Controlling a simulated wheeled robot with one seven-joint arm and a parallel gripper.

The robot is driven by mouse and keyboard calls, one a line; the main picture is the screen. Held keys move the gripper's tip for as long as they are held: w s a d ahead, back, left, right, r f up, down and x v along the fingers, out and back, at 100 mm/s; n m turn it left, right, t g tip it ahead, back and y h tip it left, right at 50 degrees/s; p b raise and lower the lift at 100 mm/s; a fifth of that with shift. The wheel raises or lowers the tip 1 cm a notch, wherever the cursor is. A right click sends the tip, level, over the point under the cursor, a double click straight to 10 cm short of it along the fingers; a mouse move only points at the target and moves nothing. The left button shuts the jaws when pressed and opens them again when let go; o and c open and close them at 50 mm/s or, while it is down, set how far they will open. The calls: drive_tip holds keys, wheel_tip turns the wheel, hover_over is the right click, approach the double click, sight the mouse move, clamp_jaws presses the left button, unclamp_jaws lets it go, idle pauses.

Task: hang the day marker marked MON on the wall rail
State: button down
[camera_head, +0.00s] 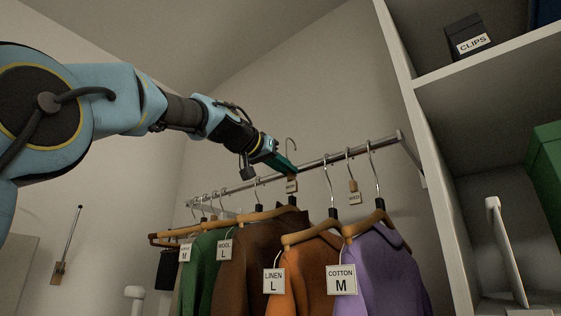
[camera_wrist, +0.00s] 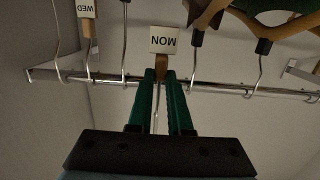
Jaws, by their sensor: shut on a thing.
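The MON day marker is a small white tag (camera_wrist: 163,41) on a brown wooden piece with a wire hook. The tag reads upside down in the wrist view. In the head view the marker (camera_head: 291,186) is upright, with its hook rising above the wall rail (camera_head: 315,163). My gripper (camera_head: 283,166) is shut on the marker just below its hook. The green fingers also show in the wrist view (camera_wrist: 162,78), close to the rail (camera_wrist: 105,82). I cannot tell whether the hook is over the rail or in front of it.
A WED marker (camera_head: 353,186) hangs on the rail to the right. Garments on hangers, including a purple one (camera_head: 382,262) and an orange one (camera_head: 312,270), fill the rail below and beside my gripper. A shelf upright (camera_head: 425,150) stands at the right.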

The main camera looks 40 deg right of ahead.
drive_tip(key=f+p+x, duration=0.1)
drive_tip(key=p+x, duration=0.2)
drive_tip(key=x, duration=0.6)
drive_tip(key=shift+f, duration=0.4)
idle(0.4)
drive_tip(key=shift+d, duration=0.1)
drive_tip(key=c, duration=0.8)
unclamp_jaws()
drive_tip(key=shift+o, duration=0.2)
drive_tip(key=b+v, duration=0.4)
drive_tip(key=v, duration=0.6)
drive_tip(key=shift+f+b, duration=0.1)
drive_tip(key=shift+b, duration=0.2)
drive_tip(key=shift+a, duration=0.4)
